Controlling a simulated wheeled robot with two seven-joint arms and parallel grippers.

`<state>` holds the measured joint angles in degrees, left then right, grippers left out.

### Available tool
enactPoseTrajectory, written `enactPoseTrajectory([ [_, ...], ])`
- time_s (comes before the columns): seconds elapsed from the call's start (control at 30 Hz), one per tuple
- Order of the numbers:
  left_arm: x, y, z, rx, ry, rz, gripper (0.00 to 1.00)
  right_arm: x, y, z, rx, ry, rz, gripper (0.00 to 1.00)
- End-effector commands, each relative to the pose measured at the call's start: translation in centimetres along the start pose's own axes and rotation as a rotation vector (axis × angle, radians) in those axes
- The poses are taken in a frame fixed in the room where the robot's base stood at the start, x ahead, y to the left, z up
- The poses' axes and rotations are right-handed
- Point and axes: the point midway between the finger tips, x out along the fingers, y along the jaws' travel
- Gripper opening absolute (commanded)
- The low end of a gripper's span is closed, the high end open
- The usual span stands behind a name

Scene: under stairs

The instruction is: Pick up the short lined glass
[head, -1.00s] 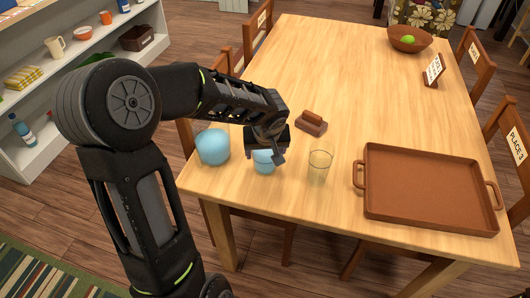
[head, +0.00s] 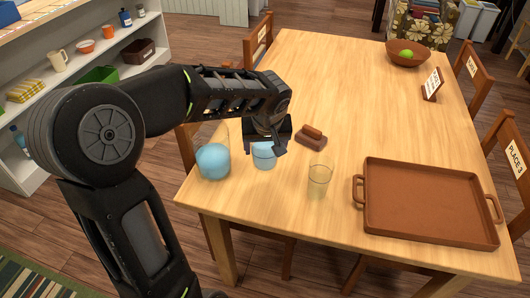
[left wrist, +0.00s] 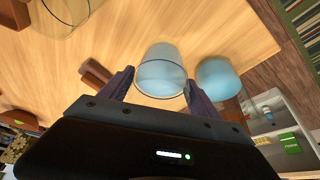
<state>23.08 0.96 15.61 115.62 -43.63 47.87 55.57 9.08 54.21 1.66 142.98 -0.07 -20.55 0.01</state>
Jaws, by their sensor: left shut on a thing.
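The short glass (head: 264,157) is pale blue and see-through, with a visible rim line. My left gripper (head: 268,145) is shut on it from above in the head view. The left wrist view shows the glass (left wrist: 161,72) between the two dark fingers (left wrist: 156,82). It appears held above the near left part of the table. A taller, faintly yellow clear glass (head: 319,182) stands to its right. A round blue vessel (head: 213,162) stands to its left, near the table's corner. My right gripper is not in view.
A brown tray with handles (head: 425,205) lies on the right of the wooden table (head: 350,90). A small brown block holder (head: 311,138) is just beyond the glasses. A bowl with a green item (head: 407,56) is at the far end. The table's middle is clear.

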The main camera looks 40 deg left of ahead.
Motion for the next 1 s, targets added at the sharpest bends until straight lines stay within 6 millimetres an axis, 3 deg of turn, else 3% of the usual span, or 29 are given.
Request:
enactPoseTrajectory([
  [0.4, -1.8, 0.0, -0.8, 0.000, 0.003, 0.001, 0.07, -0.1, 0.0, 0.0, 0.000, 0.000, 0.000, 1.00],
  [1.0, -1.9, 0.0, -0.8, 0.000, 0.002, 0.001, 0.07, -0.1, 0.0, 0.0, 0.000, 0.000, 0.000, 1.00],
])
